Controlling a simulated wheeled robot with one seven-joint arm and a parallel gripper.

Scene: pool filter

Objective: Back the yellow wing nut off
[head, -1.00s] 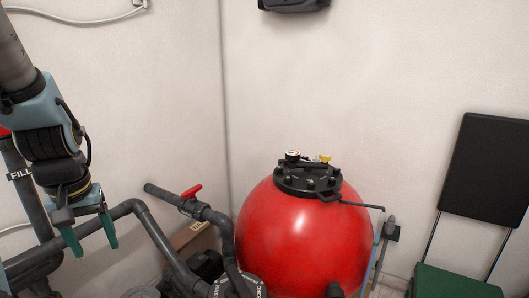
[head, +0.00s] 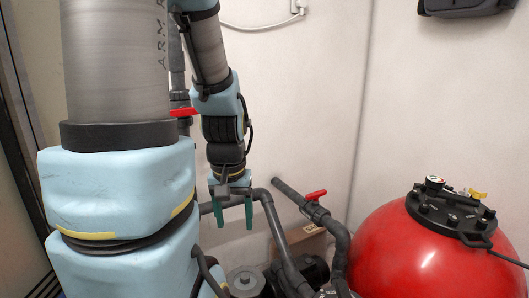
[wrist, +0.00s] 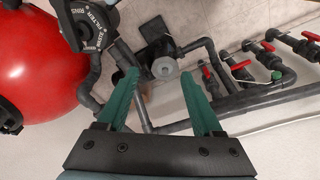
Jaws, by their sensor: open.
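The yellow wing nut (head: 477,193) is small in the head view, on top of the black lid (head: 450,212) of the red filter tank (head: 408,262) at the right. The wrist view shows part of the red tank (wrist: 38,62) at the left, but not the wing nut. My gripper (head: 234,222) points down in the head view, well to the left of the tank. Its green fingers are apart with nothing between them; they also show in the wrist view (wrist: 166,98).
A grey pipe with a red-handled valve (head: 316,195) stands between my gripper and the tank. A round gauge (head: 434,183) sits on the lid beside the wing nut. Several red-handled valves (wrist: 268,46) line the pipes at right in the wrist view.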

